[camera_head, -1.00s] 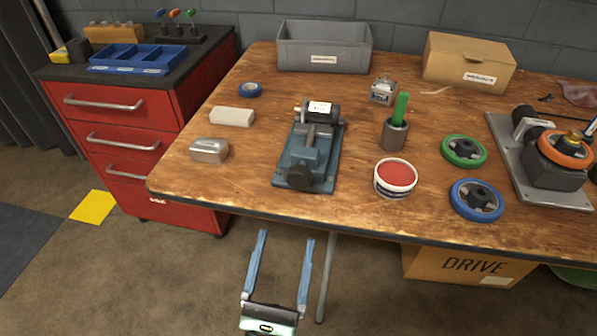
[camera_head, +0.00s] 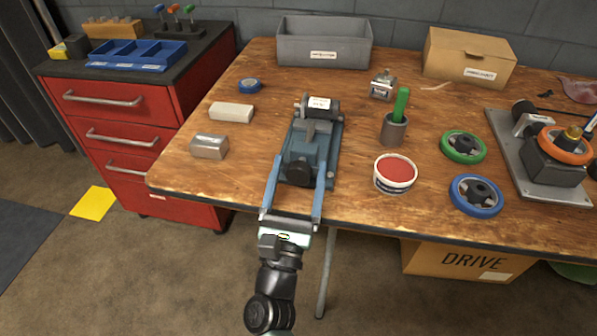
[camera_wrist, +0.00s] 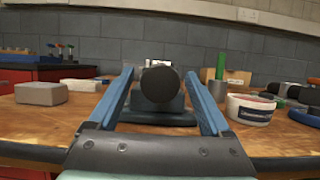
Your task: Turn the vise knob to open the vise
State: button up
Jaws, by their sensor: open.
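The blue-grey vise (camera_head: 317,139) stands on the wooden table, with a dark block bearing a white label at its far end. Its round black knob (camera_head: 295,173) faces the table's front edge. In the wrist view the knob (camera_wrist: 160,84) is near the middle of the picture, between the fingers. My gripper (camera_head: 300,172) is open at the front of the vise, one blue finger on each side of the knob. In the wrist view there are gaps between the knob and both fingers (camera_wrist: 163,82). I cannot tell how deep the knob sits between the fingertips.
A metal block (camera_head: 209,146) and a pale block (camera_head: 231,112) lie left of the vise. A tub with a red top (camera_head: 395,174) and a cup (camera_head: 393,130) holding a green stick stand to its right. A grey bin (camera_head: 323,43) is behind.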

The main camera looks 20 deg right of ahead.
grip_shut()
dwell(0.3)
jog(key=shift+f+n+y, duration=0.1)
jog(key=shift+n+y, duration=0.2)
jog(key=shift+n, duration=0.3)
